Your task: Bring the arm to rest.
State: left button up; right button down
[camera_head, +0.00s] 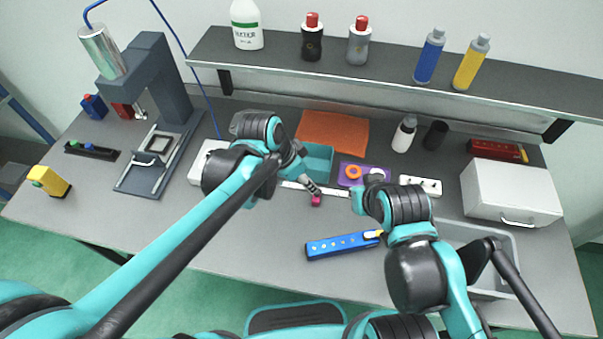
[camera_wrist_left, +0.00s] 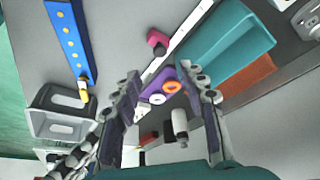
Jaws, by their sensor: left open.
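My left gripper (camera_head: 303,172) reaches in over the middle of the bench. In the left wrist view its two fingers (camera_wrist_left: 162,76) are spread apart with nothing between them. A small pink piece (camera_head: 316,201) lies on the bench close to that gripper in the head view; in the wrist view the pink piece (camera_wrist_left: 157,40) shows beyond the fingertips, outside the jaws. My right gripper (camera_head: 362,194) is over the bench to the right; its jaws are too small and covered to read.
A teal tray (camera_head: 322,152), orange mat (camera_head: 333,130) and purple plate (camera_head: 347,180) with rings lie behind the grippers. A blue bar (camera_head: 335,246) lies in front. A press (camera_head: 160,85) stands left, a white box (camera_head: 512,192) right. A shelf (camera_head: 400,88) with bottles spans the back.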

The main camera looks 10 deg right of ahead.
pick_arm(q)
jog(key=shift+v, duration=1.25)
jog(key=s+a+f+n+t+y+b, duration=0.1)
jog(key=s+a+n+t+y, duration=0.1)
jog(key=a+n, duration=0.4)
jog(key=s+a+f+n+t+y+b, duration=0.1)
jog(key=a+n, duration=0.5)
jog(key=a, duration=1.1)
jog(key=s+t+y, duration=0.1)
jog(key=s+t, duration=0.1)
jog(key=s, duration=0.1)
jog(key=shift+s+n+b, duration=0.3)
jog(key=shift+s+b, duration=0.05)
jog(key=shift+s, duration=0.05)
jog(key=shift+f, duration=0.1)
